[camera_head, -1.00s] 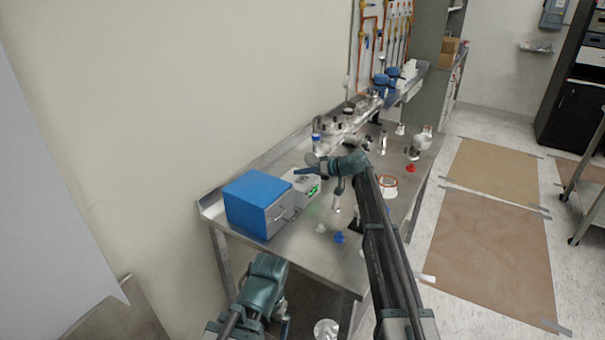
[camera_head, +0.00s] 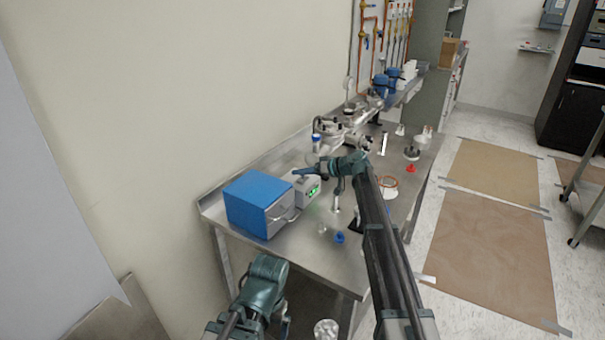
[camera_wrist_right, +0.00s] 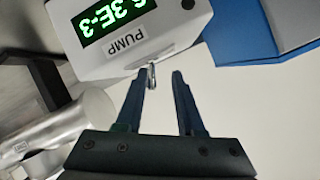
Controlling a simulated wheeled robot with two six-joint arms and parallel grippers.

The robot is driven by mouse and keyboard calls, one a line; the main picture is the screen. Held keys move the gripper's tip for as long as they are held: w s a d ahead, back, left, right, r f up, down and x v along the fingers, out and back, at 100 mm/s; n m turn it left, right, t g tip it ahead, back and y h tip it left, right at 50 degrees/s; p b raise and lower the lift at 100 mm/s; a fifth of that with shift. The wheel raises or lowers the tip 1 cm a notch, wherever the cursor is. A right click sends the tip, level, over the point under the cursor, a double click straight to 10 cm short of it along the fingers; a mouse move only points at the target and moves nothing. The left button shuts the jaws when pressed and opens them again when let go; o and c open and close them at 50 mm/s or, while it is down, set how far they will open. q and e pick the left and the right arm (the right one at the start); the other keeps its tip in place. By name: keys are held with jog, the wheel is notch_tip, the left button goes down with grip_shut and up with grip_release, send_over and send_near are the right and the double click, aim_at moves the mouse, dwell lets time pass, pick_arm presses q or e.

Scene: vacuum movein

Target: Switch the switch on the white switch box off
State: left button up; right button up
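The white switch box (camera_head: 308,188) stands on the metal bench, right of a blue box. In the right wrist view the switch box (camera_wrist_right: 133,32) shows a green lit display and a "PUMP" label, upside down. Its small metal toggle switch (camera_wrist_right: 152,76) sticks out below the label. My right gripper (camera_wrist_right: 163,75) is open, its two dark fingers on either side of the switch with gaps, the left finger closer. I cannot tell whether it touches. In the head view the right gripper (camera_head: 303,172) reaches over the box. My left arm (camera_head: 262,285) is low at the bench's front; its fingertips cannot be made out.
The blue box (camera_head: 258,203) stands left against the switch box. Metal vacuum parts (camera_head: 340,135) stand behind on the bench (camera_head: 290,245). Small blue and clear items lie at the front. A silver cylinder (camera_wrist_right: 65,128) shows left in the wrist view.

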jog(key=shift+d, duration=0.1)
jog(key=shift+s+a+n+t+h, duration=0.2)
jog(key=shift+s+n+t+h, duration=0.3)
jog(key=shift+n, duration=0.4)
jog(key=n, duration=0.1)
jog(key=n+t, duration=0.1)
jog(key=t+h+b, duration=0.1)
jog(key=shift+s+a+f+n, duration=0.3)
jog(key=shift+s+a+n, duration=0.05)
jog(key=shift+n, duration=0.05)
jog(key=r+p+v, duration=0.1)
jog(key=p+v, duration=0.5)
jog(key=v, duration=0.8)
jog(key=s+a+f+m+g+h+p, duration=0.1)
jog(key=s+a, duration=0.3)
jog(key=s, duration=0.4)
jog(key=s+a+f+g+h+p, duration=0.2)
jog(key=s+a+f+g, duration=0.1)
jog(key=s, duration=0.5)
jog(key=s+a+f+m+g+h+p, duration=0.1)
jog(key=s+a+g, duration=0.3)
jog(key=s, duration=0.4)
jog(key=shift+s+a+f+m+h+p, duration=0.3)
jog(key=shift+s+a+f+h+p, duration=0.15)
jog(key=shift+a+f+p, duration=0.3)
jog(key=shift+d+f, duration=0.1)
